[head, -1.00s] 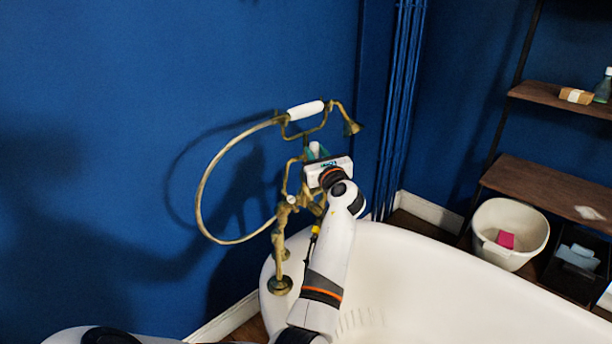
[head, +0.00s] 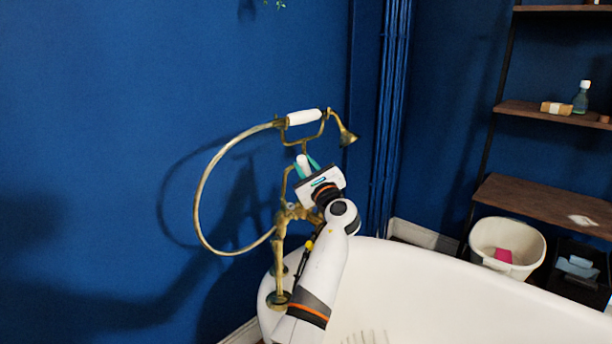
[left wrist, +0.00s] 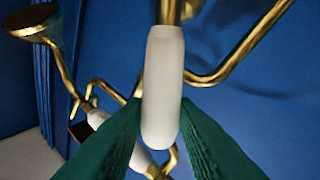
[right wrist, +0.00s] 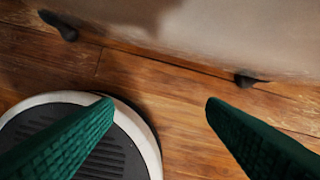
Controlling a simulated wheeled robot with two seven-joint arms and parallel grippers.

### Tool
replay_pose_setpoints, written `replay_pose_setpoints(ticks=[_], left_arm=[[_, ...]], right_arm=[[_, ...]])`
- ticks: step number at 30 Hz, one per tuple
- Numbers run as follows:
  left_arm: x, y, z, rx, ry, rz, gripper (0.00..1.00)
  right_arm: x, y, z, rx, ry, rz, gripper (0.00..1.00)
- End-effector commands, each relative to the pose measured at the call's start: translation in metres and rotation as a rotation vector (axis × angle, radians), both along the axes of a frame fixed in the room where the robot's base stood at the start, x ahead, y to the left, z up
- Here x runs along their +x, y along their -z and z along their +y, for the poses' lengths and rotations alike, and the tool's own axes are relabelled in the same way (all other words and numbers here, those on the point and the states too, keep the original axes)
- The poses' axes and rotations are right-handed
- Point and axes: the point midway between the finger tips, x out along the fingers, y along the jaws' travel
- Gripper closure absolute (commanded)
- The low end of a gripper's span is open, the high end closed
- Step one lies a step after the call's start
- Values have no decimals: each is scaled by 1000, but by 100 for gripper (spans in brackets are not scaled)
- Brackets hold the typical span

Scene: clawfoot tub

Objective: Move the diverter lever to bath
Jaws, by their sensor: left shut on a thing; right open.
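The brass tub tap (head: 281,245) stands at the tub's end, with a hand shower on a cradle above it. The diverter lever has a white handle (head: 303,165), which tilts up and left in the head view. It also shows large in the left wrist view (left wrist: 162,85). My left gripper (head: 306,164) is shut on this white handle, its green fingers on either side of it. The lever's base is partly hidden behind my gripper and arm. My right gripper (right wrist: 159,106) is open and empty, above the wooden floor.
The hand shower's white grip (head: 305,117), its brass head (head: 347,136) and a looping hose (head: 203,190) are close to my left gripper. The white tub (head: 440,290) lies below and right. A shelf (head: 540,205) and a white bucket (head: 507,236) stand at the right.

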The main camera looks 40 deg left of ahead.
Motion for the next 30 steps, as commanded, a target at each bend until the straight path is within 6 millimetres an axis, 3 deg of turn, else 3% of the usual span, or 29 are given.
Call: replay_pose_setpoints(ticks=[6,12,19,29,30], left_arm=[[0,4,1,-5,1,-58,100],[0,4,1,-6,0,-87,100],[0,3,1,-7,1,-99,100],[-1,3,1,-8,0,-99,100],[-1,3,1,-8,0,-99,70]], right_arm=[[-4,-48,-2,1,4,-29,34],[-10,-75,-3,1,6,-43,34],[-14,-85,-3,1,6,-46,34],[-14,-86,-3,2,6,-47,34],[-14,-86,-3,1,6,-46,34]])
